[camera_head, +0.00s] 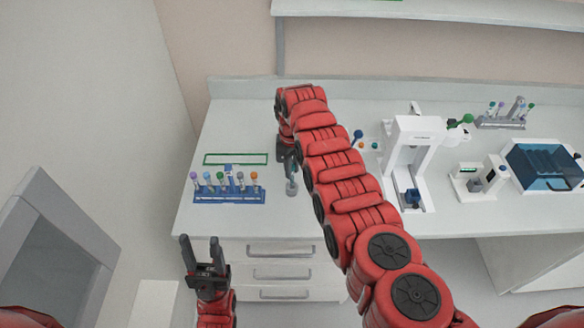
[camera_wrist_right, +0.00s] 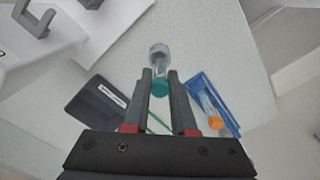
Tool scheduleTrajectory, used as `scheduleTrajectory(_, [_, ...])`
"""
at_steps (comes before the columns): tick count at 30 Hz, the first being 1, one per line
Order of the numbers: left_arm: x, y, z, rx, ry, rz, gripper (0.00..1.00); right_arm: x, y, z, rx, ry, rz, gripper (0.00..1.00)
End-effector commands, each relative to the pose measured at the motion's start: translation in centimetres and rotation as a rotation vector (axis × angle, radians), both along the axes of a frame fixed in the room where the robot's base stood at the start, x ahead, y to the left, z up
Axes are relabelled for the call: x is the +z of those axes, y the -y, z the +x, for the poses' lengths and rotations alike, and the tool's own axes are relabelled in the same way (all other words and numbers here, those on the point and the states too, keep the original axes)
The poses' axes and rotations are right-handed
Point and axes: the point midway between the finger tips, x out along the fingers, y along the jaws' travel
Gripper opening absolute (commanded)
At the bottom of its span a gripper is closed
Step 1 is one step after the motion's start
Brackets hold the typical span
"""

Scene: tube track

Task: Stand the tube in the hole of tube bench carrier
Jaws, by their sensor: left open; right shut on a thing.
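My right gripper (camera_head: 289,158) is shut on a tube (camera_head: 291,186) with a teal-green cap, to the right of the blue rack. The right wrist view shows the green cap (camera_wrist_right: 160,87) between the fingertips and the clear end pointing away. The tube looks roughly upright; I cannot tell how far it is above the bench. The blue tube rack (camera_head: 230,197) stands at the bench's left and holds several tubes with coloured caps. Its orange-cap end (camera_wrist_right: 212,118) lies right of my gripper in the right wrist view. My left gripper (camera_head: 199,240) is open and empty, before the bench's front.
A green rectangle outline (camera_head: 236,153) lies behind the rack. A dark box with a white label (camera_wrist_right: 101,103) is left of my gripper in the right wrist view. White devices (camera_head: 411,150), a grey rack (camera_head: 502,122) and a blue box (camera_head: 545,165) stand further right.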

Motion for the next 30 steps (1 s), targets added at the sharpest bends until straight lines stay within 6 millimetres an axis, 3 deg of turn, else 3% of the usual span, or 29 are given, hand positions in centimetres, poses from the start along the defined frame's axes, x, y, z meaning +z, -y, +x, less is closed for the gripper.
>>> scheduleTrajectory(30, [-1.7, 0.0, 0.0, 0.000, 0.000, 0.000, 0.50, -1.5, 0.1, 0.0, -0.002, 0.000, 0.000, 0.00])
